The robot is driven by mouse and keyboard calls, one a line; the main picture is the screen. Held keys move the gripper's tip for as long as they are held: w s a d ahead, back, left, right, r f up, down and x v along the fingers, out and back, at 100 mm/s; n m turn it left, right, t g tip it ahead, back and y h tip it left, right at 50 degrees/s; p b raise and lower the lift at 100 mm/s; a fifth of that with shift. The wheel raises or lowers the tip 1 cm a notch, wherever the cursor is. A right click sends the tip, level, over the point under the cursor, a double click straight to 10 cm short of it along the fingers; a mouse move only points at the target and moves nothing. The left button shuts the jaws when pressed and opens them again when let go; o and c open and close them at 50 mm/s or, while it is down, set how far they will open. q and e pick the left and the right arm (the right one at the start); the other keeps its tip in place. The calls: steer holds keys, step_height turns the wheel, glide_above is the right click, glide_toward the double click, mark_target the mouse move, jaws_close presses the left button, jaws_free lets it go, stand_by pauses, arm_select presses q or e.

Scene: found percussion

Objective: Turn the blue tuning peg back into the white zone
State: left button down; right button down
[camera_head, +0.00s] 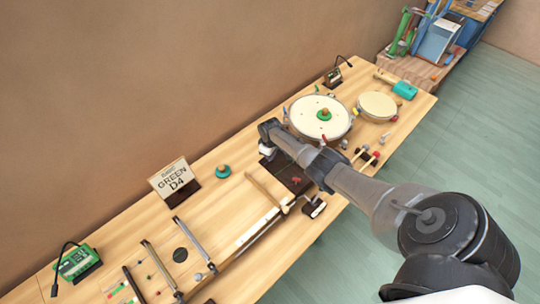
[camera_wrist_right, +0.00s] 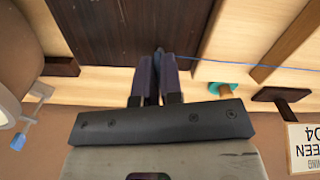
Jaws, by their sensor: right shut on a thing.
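My right gripper (camera_wrist_right: 158,80) shows in the right wrist view with its two dark fingers close together at the edge of a dark brown board (camera_wrist_right: 110,30). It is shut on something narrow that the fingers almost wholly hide. A thin blue string (camera_wrist_right: 235,60) runs from the right to the fingertips, so this looks like the blue tuning peg. In the head view my right arm reaches in over the dark board (camera_head: 296,172), and the wrist hides the peg. I cannot make out the white zone in either view. My left gripper is not in view.
A large white drum (camera_head: 305,107) stands just beyond my right wrist, with a smaller drum (camera_head: 378,104) to its right. A sign reading GREEN D4 (camera_head: 172,180) and a teal knob (camera_head: 223,171) are to the left.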

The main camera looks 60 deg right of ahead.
steer(key=n, duration=0.4)
steer(key=shift+d+f+n+b, duration=0.1)
steer(key=shift+n+b, duration=0.2)
steer(key=shift+b, duration=0.05)
steer(key=n, duration=0.3)
steer(key=shift+n+b, duration=0.4)
steer(key=shift+n, duration=0.4)
steer(key=c, duration=1.3)
jaws_free()
steer(key=shift+w, duration=0.1)
